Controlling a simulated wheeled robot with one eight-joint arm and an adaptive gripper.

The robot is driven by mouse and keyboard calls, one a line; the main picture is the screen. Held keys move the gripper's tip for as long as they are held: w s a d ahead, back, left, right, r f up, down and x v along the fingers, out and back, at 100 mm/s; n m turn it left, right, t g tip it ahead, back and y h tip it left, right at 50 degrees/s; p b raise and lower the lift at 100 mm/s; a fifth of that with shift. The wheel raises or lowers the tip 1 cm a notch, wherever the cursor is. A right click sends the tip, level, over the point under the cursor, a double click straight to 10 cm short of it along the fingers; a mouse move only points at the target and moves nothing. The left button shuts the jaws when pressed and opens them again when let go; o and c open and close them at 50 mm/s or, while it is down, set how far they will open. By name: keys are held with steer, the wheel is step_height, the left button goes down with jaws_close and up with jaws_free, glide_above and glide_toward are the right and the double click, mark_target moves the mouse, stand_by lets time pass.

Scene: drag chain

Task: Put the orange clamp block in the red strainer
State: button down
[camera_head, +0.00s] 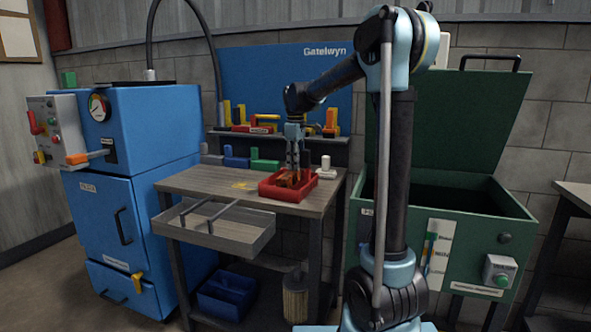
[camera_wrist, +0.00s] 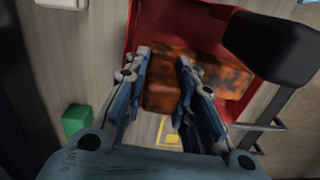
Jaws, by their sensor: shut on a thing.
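The red strainer (camera_head: 269,191) sits on the wooden bench top, toward its right side. Its red wall also shows in the wrist view (camera_wrist: 180,22). My gripper (camera_head: 292,180) points down into the strainer's opening. In the wrist view my gripper (camera_wrist: 164,58) is shut on the orange clamp block (camera_wrist: 160,96), a mottled orange and dark piece between the fingers. Another rusty orange mottled surface (camera_wrist: 222,76) shows right of the fingers, inside the red wall. I cannot tell whether it belongs to the same block, or whether the held block touches the strainer floor.
The bench (camera_head: 215,181) has an open drawer (camera_head: 212,224) at its front. Blue (camera_head: 236,158) and green (camera_head: 264,165) blocks stand along its back. A white piece (camera_head: 326,168) stands right of the strainer. A green chest (camera_head: 455,215) with its lid raised is at right.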

steer(key=shift+f, duration=0.95)
steer(key=c, duration=1.3)
jaws_free()
step_height(320, 180, up, 12)
steer(key=shift+r, duration=0.1)
